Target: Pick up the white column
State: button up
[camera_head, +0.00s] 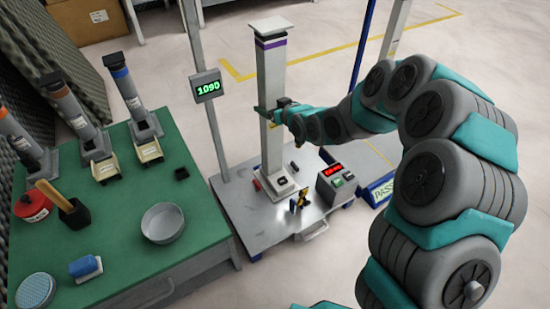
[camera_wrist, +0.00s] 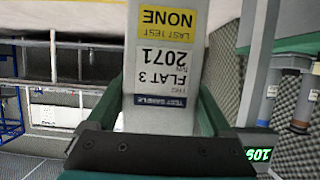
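My gripper (camera_head: 271,108) is at the column's middle height, reaching in from the right. In the wrist view the column (camera_wrist: 166,20) lies between my two green fingers (camera_wrist: 162,100), one along each side. Yellow and white labels on its face read upside down. I see no clear gap at the fingertips, but whether they press on the column cannot be told.
The cart (camera_head: 240,205) also holds a red-display box (camera_head: 335,183) and a small yellow-black item (camera_head: 299,201). The green table (camera_head: 120,225) at left holds several smaller columns and a round metal dish (camera_head: 162,223).

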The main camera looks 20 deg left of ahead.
grip_shut()
dwell(0.5)
jog(key=shift+r, duration=0.1)
